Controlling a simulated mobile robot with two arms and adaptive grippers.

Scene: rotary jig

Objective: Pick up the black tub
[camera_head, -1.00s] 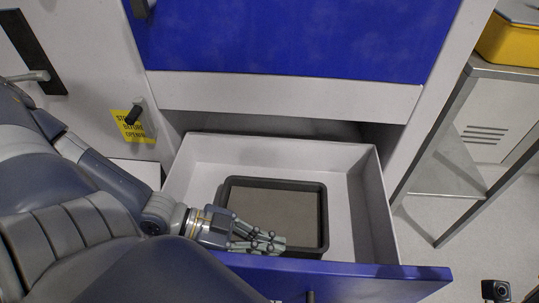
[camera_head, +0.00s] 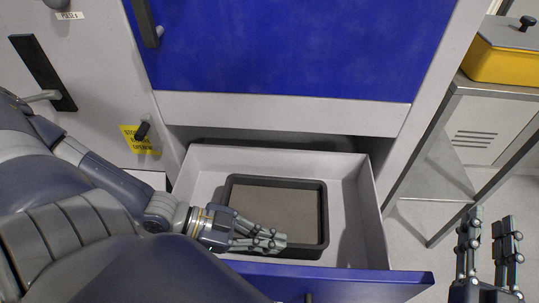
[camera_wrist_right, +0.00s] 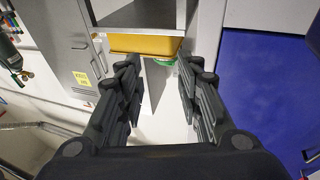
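The black tub (camera_head: 322,205), a shallow rectangular tray with a dark rim and grey-brown floor, lies in the open drawer (camera_head: 366,215). My left gripper (camera_head: 282,243) reaches in from the left. Its fingers lie across the tub's front-left part, close to each other. I cannot tell whether they touch the rim or are closed on it. My right gripper (camera_head: 490,222) is at the lower right, outside the drawer, fingers pointing up and apart. In the right wrist view it (camera_wrist_right: 157,85) is open with nothing between the fingers.
The blue drawer front (camera_head: 350,284) runs along the near side. A blue cabinet door (camera_head: 280,45) is above the drawer. A metal stand (camera_head: 480,120) with a yellow bin (camera_head: 505,62) stands at the right. A yellow warning label (camera_head: 140,140) is left of the drawer.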

